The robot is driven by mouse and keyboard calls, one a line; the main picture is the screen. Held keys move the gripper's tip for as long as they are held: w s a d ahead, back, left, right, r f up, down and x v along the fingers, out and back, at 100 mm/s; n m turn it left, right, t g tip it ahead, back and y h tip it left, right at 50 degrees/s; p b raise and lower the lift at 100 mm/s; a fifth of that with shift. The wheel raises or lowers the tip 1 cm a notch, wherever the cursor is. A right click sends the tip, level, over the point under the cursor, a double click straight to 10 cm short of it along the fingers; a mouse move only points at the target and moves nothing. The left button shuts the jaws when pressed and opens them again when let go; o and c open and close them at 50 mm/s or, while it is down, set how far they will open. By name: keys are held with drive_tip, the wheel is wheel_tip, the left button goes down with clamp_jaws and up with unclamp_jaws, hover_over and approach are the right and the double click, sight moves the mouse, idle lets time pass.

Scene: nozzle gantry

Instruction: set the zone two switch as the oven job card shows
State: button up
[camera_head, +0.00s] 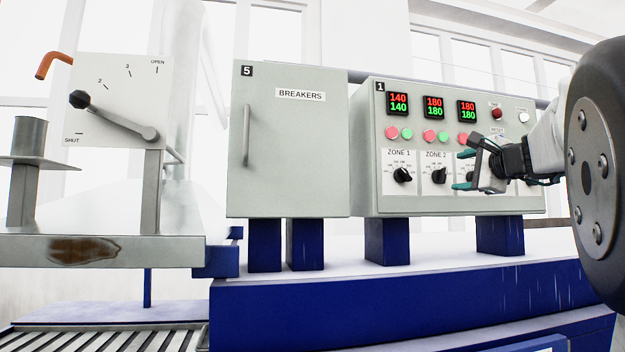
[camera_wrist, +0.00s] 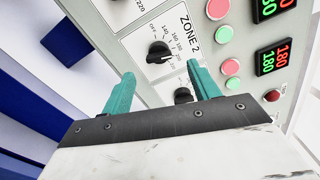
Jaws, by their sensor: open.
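The zone two switch is a black rotary knob (camera_head: 438,176) on a white plate marked ZONE 2. It also shows in the wrist view (camera_wrist: 158,52), with a printed scale from OFF through temperature numbers around it. Its pointer seems to lie toward the high-number side, but the exact mark is hard to read. My gripper (camera_head: 464,170) is open, its teal fingers pointing at the panel just right of the zone two plate. In the wrist view, the fingertips (camera_wrist: 161,70) lie either side of the knob in the picture, apart from it. No oven job card is visible.
The control box (camera_head: 372,150) holds displays, with pink and green buttons beneath. The zone one knob (camera_head: 403,175) is left of zone two; another knob is partly behind my gripper. A breaker cabinet (camera_head: 300,160) stands left, and a lever plate (camera_head: 115,85) further left.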

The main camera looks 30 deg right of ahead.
sight(444, 176)
drive_tip(key=x, duration=0.6)
drive_tip(key=shift+w+f, duration=0.1)
drive_tip(key=shift+w, duration=0.3)
drive_tip(key=c, duration=1)
drive_tip(key=shift+n, duration=0.4)
drive_tip(key=shift+f+n, duration=0.15)
drive_tip(key=shift+n, duration=2.45)
